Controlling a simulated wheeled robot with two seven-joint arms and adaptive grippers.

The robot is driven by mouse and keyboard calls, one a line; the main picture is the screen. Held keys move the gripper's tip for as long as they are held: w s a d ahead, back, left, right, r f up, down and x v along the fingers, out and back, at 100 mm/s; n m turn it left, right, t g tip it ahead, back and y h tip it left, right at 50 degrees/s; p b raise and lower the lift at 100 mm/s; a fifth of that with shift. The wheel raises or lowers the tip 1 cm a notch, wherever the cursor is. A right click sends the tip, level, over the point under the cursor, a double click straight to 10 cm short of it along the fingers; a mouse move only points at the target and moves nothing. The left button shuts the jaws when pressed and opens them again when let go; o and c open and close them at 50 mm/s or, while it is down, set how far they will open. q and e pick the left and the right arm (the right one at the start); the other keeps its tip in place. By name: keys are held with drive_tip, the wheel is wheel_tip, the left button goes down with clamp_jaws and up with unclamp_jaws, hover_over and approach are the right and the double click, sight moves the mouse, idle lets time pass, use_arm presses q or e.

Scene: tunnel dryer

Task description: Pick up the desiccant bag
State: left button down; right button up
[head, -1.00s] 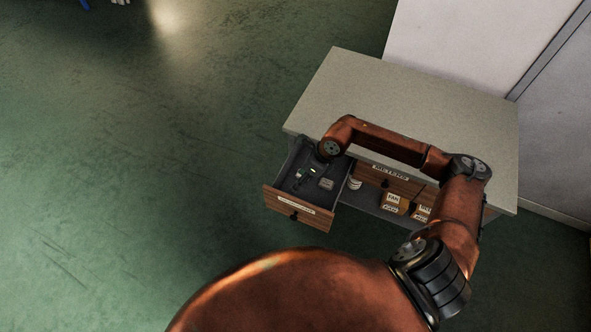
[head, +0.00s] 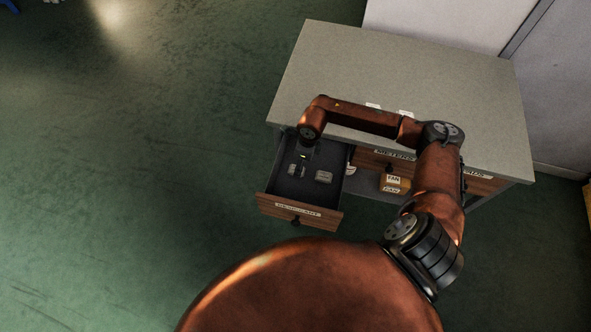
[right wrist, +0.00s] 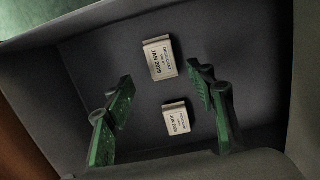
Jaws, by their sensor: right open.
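Two pale, block-like desiccant bags lie on the floor of the open drawer (head: 274,180). In the right wrist view, the one nearer the top (right wrist: 160,59) looks larger and its printed label includes JAN. The other (right wrist: 176,118) lies below it with a similar label. In the head view one bag (head: 323,176) shows clear of the gripper, to its right; the other is hard to make out beside the fingers. My right gripper (head: 299,168) points down into the drawer. Its green fingers (right wrist: 160,76) are open and empty, with both bags seen between them. My left gripper is out of view.
The drawer's walls surround the gripper closely, with a labelled wooden front (head: 298,212) and knob. The grey tabletop (head: 400,80) overhangs behind. A METERS drawer (head: 380,162) and a FAN box (head: 394,183) are to the right. The green floor at left is clear.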

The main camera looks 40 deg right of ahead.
drive_tip(key=f, duration=0.1)
drive_tip(key=w+f+b, duration=0.1)
drive_tip(key=f, duration=0.3)
drive_tip(key=shift+w+a, duration=0.2)
drive_tip(key=shift+a, duration=0.1)
drive_tip(key=shift+r, duration=0.1)
drive_tip(key=shift+c, duration=0.5)
drive_tip(key=c, duration=1.1)
